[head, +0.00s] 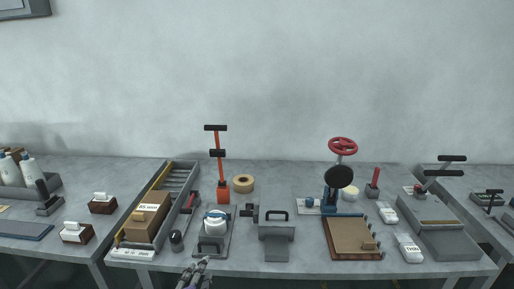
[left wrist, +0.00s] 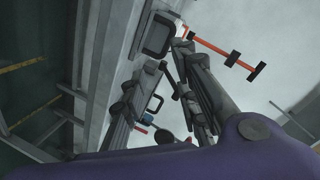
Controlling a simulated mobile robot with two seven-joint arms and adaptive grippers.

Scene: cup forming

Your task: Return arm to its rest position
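My left gripper (head: 195,268) shows at the bottom of the head view, just in front of the table's front edge and below the grey-based fixture (head: 210,245) with a white round part (head: 215,219). In the left wrist view my left gripper (left wrist: 168,58) has its two dark fingers apart, with nothing seen held between them. The purple body of my own wrist fills the bottom of that view. My right gripper is not in view.
The grey table (head: 300,266) holds a cardboard box (head: 147,219) in a tray, an orange lever press (head: 222,190), a tape roll (head: 243,184), a grey block (head: 276,238), a red-wheeled press (head: 342,147) and a brown board (head: 350,234). Side tables stand left and right.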

